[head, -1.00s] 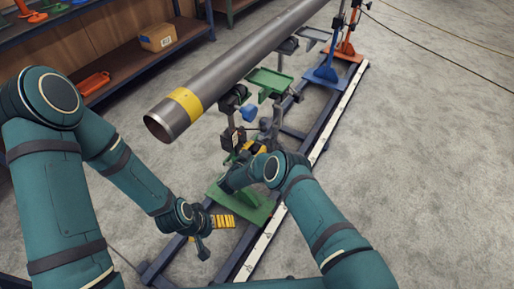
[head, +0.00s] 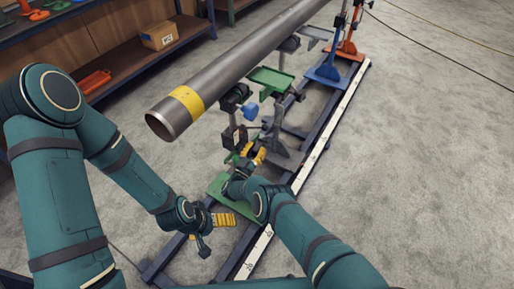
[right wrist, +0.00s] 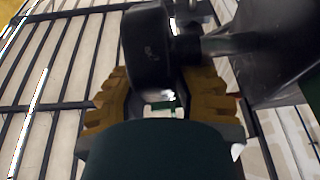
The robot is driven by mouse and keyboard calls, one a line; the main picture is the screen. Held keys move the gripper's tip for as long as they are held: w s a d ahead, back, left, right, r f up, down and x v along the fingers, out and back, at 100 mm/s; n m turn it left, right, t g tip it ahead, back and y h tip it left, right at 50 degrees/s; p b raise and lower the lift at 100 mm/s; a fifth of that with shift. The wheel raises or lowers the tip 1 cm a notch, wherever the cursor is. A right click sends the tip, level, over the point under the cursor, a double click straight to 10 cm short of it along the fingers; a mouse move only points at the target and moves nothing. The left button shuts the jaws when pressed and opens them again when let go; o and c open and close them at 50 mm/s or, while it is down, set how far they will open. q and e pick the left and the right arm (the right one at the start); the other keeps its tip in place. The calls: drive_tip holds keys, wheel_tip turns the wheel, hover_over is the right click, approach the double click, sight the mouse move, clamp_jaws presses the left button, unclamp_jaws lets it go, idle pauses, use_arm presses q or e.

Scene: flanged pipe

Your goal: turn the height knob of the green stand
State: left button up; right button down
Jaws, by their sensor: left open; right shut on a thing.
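The green stand's base plate (head: 217,184) lies on the floor rails under the near end of the pipe, partly covered by my right arm. Its dark upright with a black block (head: 235,138) rises above the plate. My right gripper (head: 255,155) is low beside this upright. In the right wrist view a round black knob (right wrist: 148,50) sits between its yellow-brown fingers (right wrist: 160,95), and the gripper is shut on it. The exact contact is partly hidden. My left gripper (head: 224,220) is open and empty, low at the near end of the rails.
A long grey pipe (head: 235,70) with a yellow band passes above the stands. A green tray (head: 270,80), a blue stand (head: 325,72) and an orange stand (head: 345,48) are farther along the rails. Shelves (head: 120,65) stand at the left.

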sight(257, 147)
drive_tip(key=shift+d, duration=0.1)
drive_tip(key=c, duration=0.7)
unclamp_jaws()
drive_tip(key=shift+r, duration=0.2)
wheel_tip(257, 147, up, 10)
drive_tip(key=shift+f, duration=0.15)
